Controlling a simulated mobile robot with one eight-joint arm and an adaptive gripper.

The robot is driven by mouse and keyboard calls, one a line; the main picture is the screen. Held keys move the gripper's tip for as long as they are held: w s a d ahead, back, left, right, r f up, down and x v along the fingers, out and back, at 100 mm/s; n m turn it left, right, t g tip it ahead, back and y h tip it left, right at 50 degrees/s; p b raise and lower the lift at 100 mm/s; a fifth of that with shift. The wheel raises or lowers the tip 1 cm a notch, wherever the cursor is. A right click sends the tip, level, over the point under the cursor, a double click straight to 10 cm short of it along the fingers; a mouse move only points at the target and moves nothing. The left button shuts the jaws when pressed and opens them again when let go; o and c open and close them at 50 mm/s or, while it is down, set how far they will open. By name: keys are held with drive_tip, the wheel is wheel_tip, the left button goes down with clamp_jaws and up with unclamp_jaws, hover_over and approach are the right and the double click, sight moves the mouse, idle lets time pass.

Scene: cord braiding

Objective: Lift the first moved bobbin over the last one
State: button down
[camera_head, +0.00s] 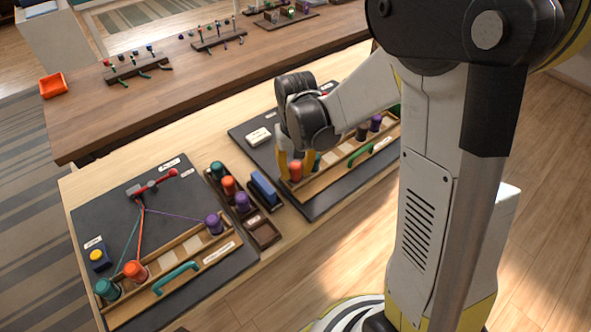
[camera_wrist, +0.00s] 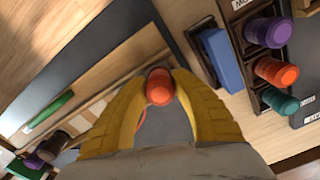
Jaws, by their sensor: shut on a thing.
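My gripper (camera_head: 296,163) is over the near-left end of the right board's wooden bobbin rack (camera_head: 338,171). Its yellow fingers are shut on an orange-red bobbin (camera_head: 296,172). In the wrist view the same bobbin (camera_wrist: 159,87) sits between the two fingertips. I cannot tell whether it touches the rack. A dark bobbin (camera_head: 361,133) and a purple bobbin (camera_head: 375,122) stand farther right in the rack. The cords on this board are mostly hidden by my arm.
A green handle (camera_head: 369,153) is at the rack's front. To the left are a spare-bobbin tray (camera_head: 266,233) and a blue block (camera_head: 264,187).

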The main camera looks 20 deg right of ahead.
drive_tip(key=shift+f, duration=0.2)
drive_tip(key=c, duration=1.1)
unclamp_jaws()
drive_tip(key=shift+o, duration=0.2)
wheel_tip(320, 180, up, 12)
drive_tip(key=shift+s+r, duration=0.1)
drive_tip(key=s+r+t, duration=0.4)
drive_tip(key=s+t, duration=0.3)
drive_tip(key=s, duration=0.5)
drive_tip(key=shift+s+n, duration=0.25)
drive_tip(key=shift+n, duration=0.15)
